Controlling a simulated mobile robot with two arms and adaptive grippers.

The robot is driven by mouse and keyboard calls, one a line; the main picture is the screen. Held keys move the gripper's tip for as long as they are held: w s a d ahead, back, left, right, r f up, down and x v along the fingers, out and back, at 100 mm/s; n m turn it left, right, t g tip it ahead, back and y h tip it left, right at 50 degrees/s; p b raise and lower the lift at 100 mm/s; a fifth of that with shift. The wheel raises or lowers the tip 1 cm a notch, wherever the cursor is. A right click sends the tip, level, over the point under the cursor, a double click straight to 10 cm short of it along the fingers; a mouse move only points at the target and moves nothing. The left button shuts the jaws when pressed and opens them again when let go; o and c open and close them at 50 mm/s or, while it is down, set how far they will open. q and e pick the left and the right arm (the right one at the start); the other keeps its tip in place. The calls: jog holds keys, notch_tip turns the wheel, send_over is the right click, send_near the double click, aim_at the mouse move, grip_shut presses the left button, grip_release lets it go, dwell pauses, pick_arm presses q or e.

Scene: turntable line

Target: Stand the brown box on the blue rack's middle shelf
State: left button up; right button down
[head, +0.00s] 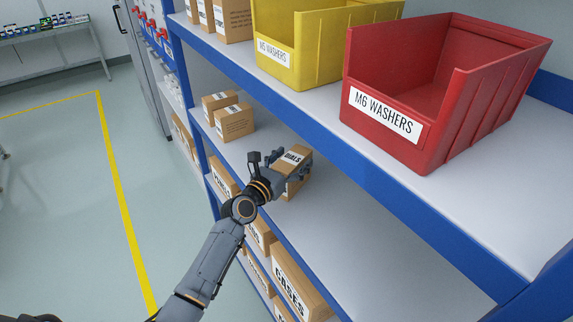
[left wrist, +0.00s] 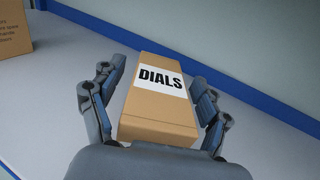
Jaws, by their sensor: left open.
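The brown box (head: 297,165) has a white label reading DIALS. It stands on the middle shelf (head: 365,236) of the blue rack (head: 262,90). My left gripper (head: 283,169) is at the box, its arm reaching in from the lower left. In the left wrist view the brown box (left wrist: 160,102) sits between the two fingers of my left gripper (left wrist: 158,115). My right gripper is not in view.
Other brown boxes (head: 234,122) stand farther left on the same shelf. A yellow bin (head: 350,50) and a red M6 WASHERS bin (head: 470,120) are on the shelf above. The middle shelf's right part is clear.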

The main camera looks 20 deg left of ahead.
pick_arm(q)
jog(key=v, duration=1.2)
jog(key=shift+b, duration=0.45)
